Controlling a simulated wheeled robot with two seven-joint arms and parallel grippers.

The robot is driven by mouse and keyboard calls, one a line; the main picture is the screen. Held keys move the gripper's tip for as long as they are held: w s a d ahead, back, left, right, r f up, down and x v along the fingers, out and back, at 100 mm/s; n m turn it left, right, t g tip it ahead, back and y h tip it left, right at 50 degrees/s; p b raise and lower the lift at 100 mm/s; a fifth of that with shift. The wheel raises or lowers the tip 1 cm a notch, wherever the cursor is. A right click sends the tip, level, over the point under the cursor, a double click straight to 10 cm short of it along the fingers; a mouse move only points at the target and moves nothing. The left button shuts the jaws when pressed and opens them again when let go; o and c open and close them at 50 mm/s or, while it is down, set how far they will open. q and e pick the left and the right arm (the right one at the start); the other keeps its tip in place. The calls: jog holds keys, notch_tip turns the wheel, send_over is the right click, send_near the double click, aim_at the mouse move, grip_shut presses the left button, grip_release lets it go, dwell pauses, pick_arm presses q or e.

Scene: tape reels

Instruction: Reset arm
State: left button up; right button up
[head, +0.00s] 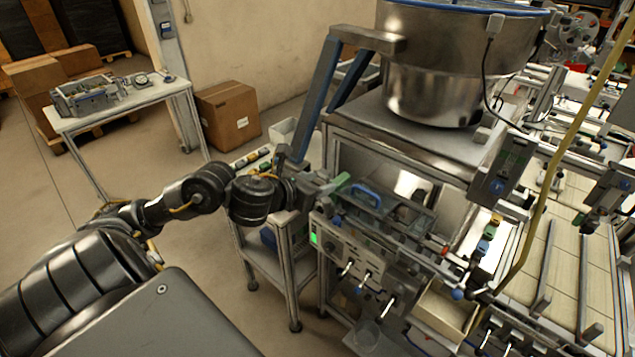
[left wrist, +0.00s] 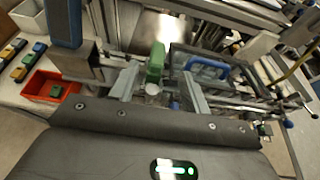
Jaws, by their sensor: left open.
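My left arm comes in from the left in the head view and reaches the machine. My left gripper (head: 328,186) is at the machine's front left corner. In the left wrist view its two fingers (left wrist: 160,90) stand apart. A green piece (left wrist: 155,62) shows between and just beyond them; it also shows in the head view (head: 342,181). I cannot tell whether a finger touches it. A blue handle (left wrist: 208,66) on the machine lies just right of the fingers; it also shows in the head view (head: 365,194). My right gripper is out of view.
A small red bin (left wrist: 40,82) with a dark green block stands left of the gripper, beside several coloured blocks (left wrist: 20,62).

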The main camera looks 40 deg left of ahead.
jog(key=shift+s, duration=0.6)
